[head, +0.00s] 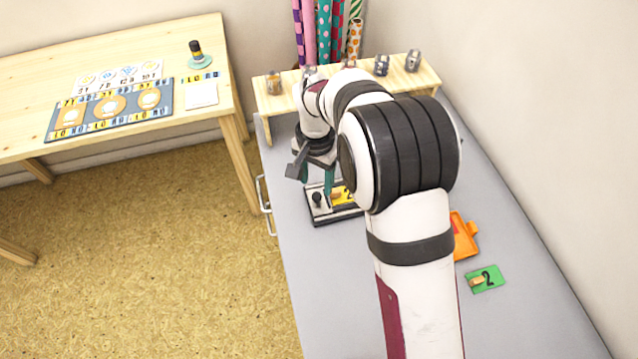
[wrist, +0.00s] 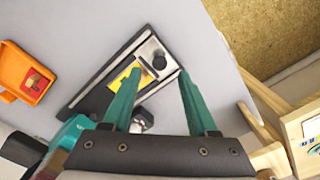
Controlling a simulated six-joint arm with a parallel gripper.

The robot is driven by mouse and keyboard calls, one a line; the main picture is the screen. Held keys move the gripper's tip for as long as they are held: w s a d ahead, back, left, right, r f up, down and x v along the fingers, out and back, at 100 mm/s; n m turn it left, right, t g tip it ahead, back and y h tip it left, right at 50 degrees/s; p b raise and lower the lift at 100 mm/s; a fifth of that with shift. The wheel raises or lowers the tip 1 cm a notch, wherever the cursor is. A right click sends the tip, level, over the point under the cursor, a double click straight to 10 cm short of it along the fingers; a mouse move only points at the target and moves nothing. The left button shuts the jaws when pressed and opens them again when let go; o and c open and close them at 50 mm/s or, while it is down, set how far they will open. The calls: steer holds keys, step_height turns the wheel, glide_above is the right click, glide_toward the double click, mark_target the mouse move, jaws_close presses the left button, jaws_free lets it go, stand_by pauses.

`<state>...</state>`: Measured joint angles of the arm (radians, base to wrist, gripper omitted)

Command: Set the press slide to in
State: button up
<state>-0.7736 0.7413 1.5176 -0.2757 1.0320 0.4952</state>
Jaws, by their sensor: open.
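The press (head: 340,216) is a dark base with a metal plate, lying on the grey table. A black round knob (head: 317,198) stands on its plate, apparently the slide's handle; it also shows in the wrist view (wrist: 160,61). A yellow card (head: 348,196) lies on the press next to the knob, partly hidden by my arm; it shows too in the wrist view (wrist: 122,77). My gripper (head: 316,188) is open above the press, teal fingers pointing down. In the wrist view the knob appears between and just beyond the fingertips (wrist: 160,71). I cannot tell whether they touch it.
An orange inkpad case (head: 463,240) lies open to the right, near a green card marked 2 (head: 487,279). A wooden shelf (head: 405,85) with small stamps stands behind. A wooden table (head: 110,60) with cards stands left. Grey tabletop in front is clear.

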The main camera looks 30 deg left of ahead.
mark_target(316, 195)
step_height(316, 195, down, 5)
steer(key=shift+r, duration=0.2)
jaws_close()
stand_by(1.4)
